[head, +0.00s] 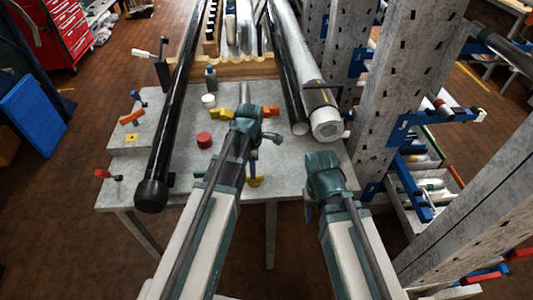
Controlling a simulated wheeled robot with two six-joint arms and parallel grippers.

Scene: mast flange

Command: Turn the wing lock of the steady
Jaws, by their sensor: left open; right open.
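My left gripper (256,122) is open over the grey table. A yellow piece (221,113) shows just left of it and an orange piece (270,112) just right of it. My gripper and wrist hide what lies between them, so I cannot tell whether they are parts of one wing lock or whether the jaws touch them. A yellow foot (255,181) with a blue post shows below, by the table's front edge. My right gripper (324,178) is open and empty, in front of the table's right front corner. I cannot clearly identify the steady.
A long black tube (176,110) lies left of my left arm; a grey tube (303,70) lies to the right. A red cylinder (204,140), a white cap (208,100) and an orange-handled clamp (132,117) are on the table (180,170). A perforated upright (395,110) stands right.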

